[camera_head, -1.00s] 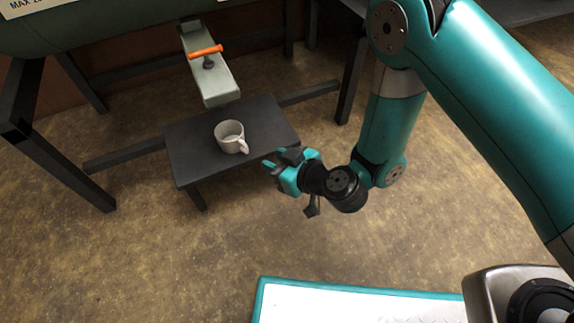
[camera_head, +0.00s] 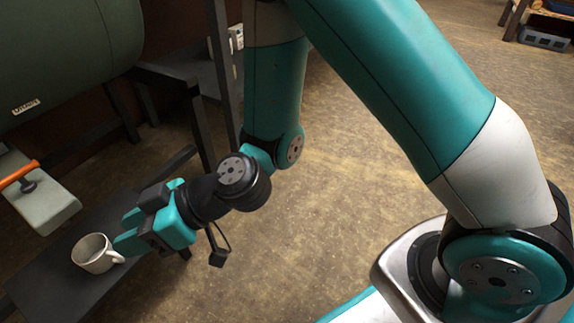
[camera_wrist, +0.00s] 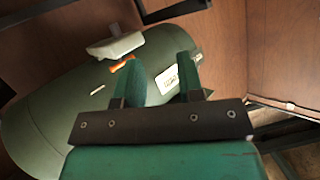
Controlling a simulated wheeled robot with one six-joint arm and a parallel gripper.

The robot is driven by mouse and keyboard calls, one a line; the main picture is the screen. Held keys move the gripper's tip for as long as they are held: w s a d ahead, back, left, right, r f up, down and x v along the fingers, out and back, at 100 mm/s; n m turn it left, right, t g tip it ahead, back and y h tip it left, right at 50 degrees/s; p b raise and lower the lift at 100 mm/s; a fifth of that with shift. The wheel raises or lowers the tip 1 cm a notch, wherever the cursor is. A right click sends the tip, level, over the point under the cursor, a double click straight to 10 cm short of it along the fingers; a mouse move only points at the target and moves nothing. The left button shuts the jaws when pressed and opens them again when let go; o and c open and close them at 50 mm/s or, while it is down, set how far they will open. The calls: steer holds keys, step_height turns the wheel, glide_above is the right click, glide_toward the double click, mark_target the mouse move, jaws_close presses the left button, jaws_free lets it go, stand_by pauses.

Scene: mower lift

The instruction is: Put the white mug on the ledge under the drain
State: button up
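The white mug (camera_head: 93,253) stands upright on the dark ledge (camera_head: 48,284) at the lower left of the head view, its handle toward my gripper. My gripper (camera_head: 124,240) is just right of the mug; I cannot tell whether it touches. In the wrist view my gripper (camera_wrist: 160,75) has its two fingers apart with nothing between them, and the mug is not seen there. The drain is a pale grey-green block (camera_head: 36,192) with an orange handle (camera_head: 19,174), above and behind the ledge. The handle also shows in the wrist view (camera_wrist: 122,66).
The large green tank (camera_head: 65,60) is above at the upper left, on dark metal legs (camera_head: 203,135). It fills much of the wrist view (camera_wrist: 50,125). Open floor (camera_head: 330,215) lies to the right of the ledge.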

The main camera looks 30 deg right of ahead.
steer(key=s+d+r+m+g+h, duration=0.1)
steer(key=s+d+r+m+h, duration=0.2)
steer(key=d, duration=0.7)
steer(key=s+d+r+m+g+h, duration=0.2)
steer(key=s+d+r+h, duration=0.4)
steer(key=d+r, duration=0.3)
steer(key=shift+s+d+m+h, duration=0.3)
steer(key=shift+s+d+m, duration=0.35)
steer(key=shift+d, duration=0.45)
steer(key=shift+o, duration=0.5)
steer(key=shift+w, duration=0.1)
